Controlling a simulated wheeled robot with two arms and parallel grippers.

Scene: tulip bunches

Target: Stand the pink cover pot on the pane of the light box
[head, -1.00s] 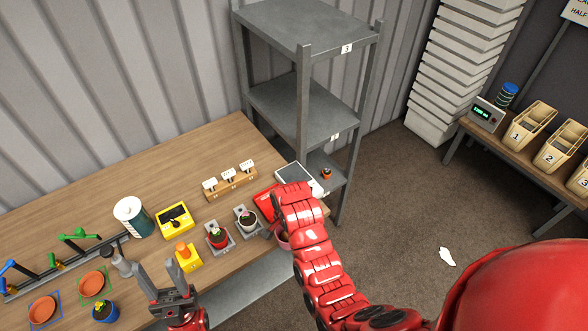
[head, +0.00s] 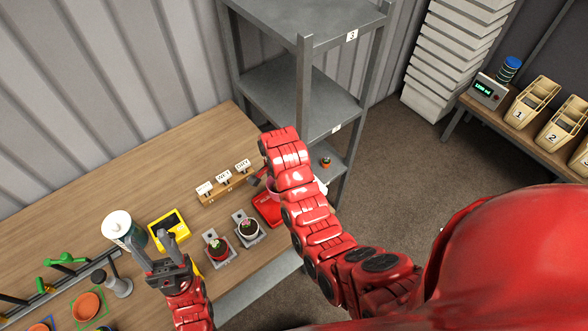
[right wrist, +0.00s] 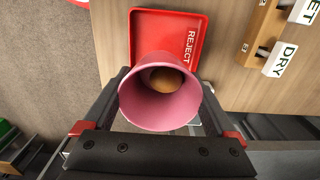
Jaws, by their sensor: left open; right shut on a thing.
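The pink cover pot (right wrist: 160,115) is held between the fingers of my right gripper (right wrist: 164,82), its open mouth facing the right wrist camera. A round brown patch shows inside it. In the head view a bit of the pink pot (head: 272,184) shows beside my right arm, above the bench's right end. The light box is mostly hidden behind my right arm and the pot; a small white part (head: 322,187) shows right of the arm. I cannot tell whether the pot touches the pane. My left gripper (head: 160,255) is open and empty over the bench.
A red REJECT tray (right wrist: 145,22) lies close to the pot. A label rack (head: 228,187) stands behind. Two potted plants on grey stands (head: 220,250), a yellow device (head: 168,228) and a white-topped canister (head: 117,224) are left. A grey shelf unit (head: 304,100) rises beyond the bench's right end.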

